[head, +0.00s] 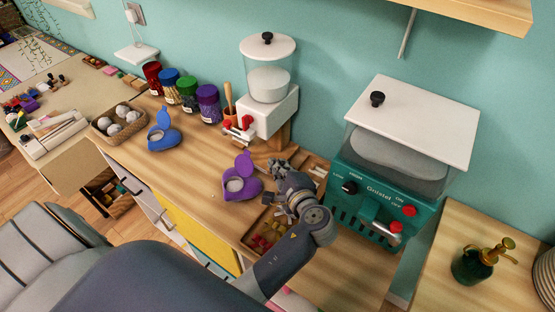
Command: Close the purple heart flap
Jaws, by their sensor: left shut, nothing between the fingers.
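A purple heart-shaped container (228,194) sits on the wooden counter, left of my gripper. Its purple flap (244,162) stands raised at the back, so the pale round inside shows. My left gripper (283,208) is shut and empty, just right of the purple heart. Whether it touches the heart's right edge cannot be told. My right gripper is not in view.
A blue heart-shaped container (160,141) with a raised flap lies further left. A white dispenser (268,98) stands behind, and a teal machine (385,190) stands to the right. A wooden tray (251,236) lies under my arm. The counter left of the purple heart is clear.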

